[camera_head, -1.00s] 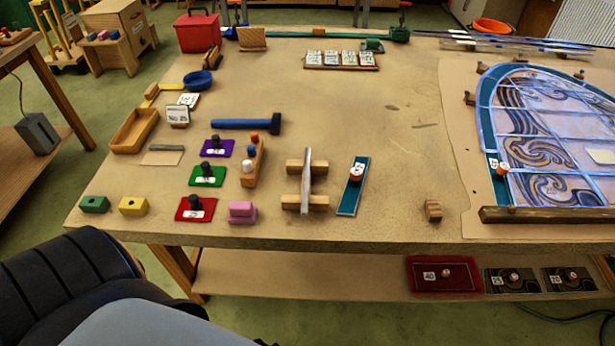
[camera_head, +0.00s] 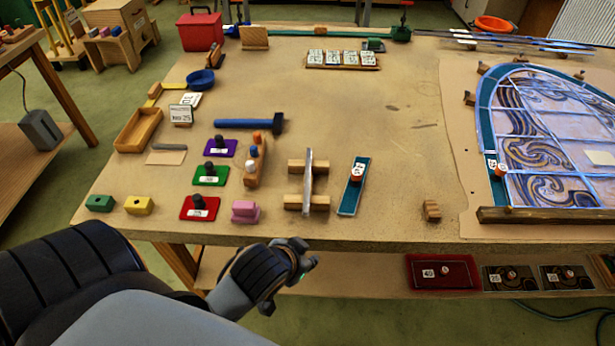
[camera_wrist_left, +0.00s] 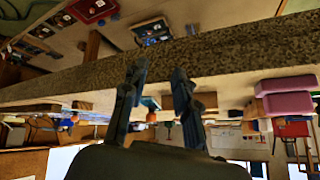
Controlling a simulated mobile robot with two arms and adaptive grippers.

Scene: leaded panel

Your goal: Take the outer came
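A grey metal strip (camera_head: 308,178), which looks like a came, rests across two wooden blocks (camera_head: 295,202) near the front middle of the bench. Long thin strips (camera_head: 515,42) also lie at the back right; I cannot tell from a label which is the outer came. My left gripper (camera_head: 308,264) is just off the front edge of the bench, in front of the blocks and apart from the strip. In the left wrist view its two fingers (camera_wrist_left: 158,95) are spread with nothing between them, facing the bench edge. My right gripper is in neither view.
The bench front edge (camera_wrist_left: 230,60) lies close before the left fingers. A pink block (camera_head: 245,211) stands left of the wooden blocks, a teal strip with a knob (camera_head: 351,190) right. The leaded panel (camera_head: 550,135) fills the right. A lower shelf holds a red tile (camera_head: 440,272).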

